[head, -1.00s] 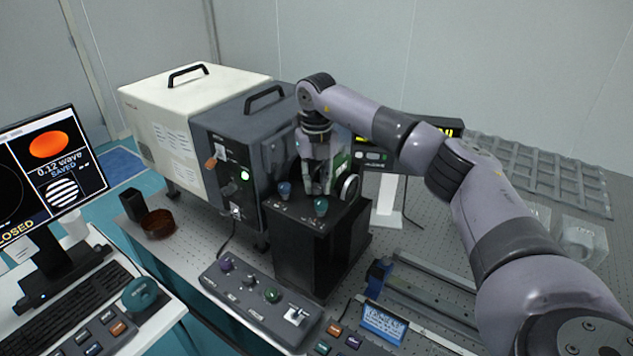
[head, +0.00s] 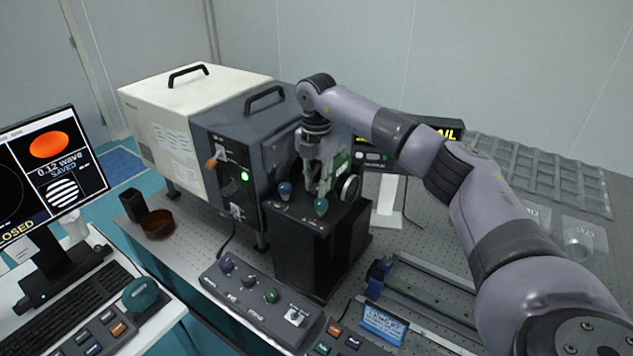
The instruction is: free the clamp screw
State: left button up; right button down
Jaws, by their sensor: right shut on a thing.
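My right gripper (head: 322,188) points down over the top of the black pedestal block (head: 305,250) in the middle of the head view. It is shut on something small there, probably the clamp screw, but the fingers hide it. A round silver-rimmed part (head: 349,188) sits beside the gripper on the right. My left gripper is not in view.
A grey and white instrument box (head: 232,140) stands close behind and left of the block. A control box with knobs (head: 258,300) lies in front. A monitor (head: 40,175) and keyboard (head: 65,300) are at left.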

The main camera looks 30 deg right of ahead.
jog(key=shift+w+d+r+m, duration=0.1)
jog(key=shift+r+m, duration=0.1)
jog(key=shift+m, duration=0.2)
jog(key=c, duration=1.8)
grip_release()
jog(key=o, duration=0.5)
jog(key=shift+f, duration=0.15)
jog(key=shift+c, duration=0.2)
notch_tip(320, 180, up, 12)
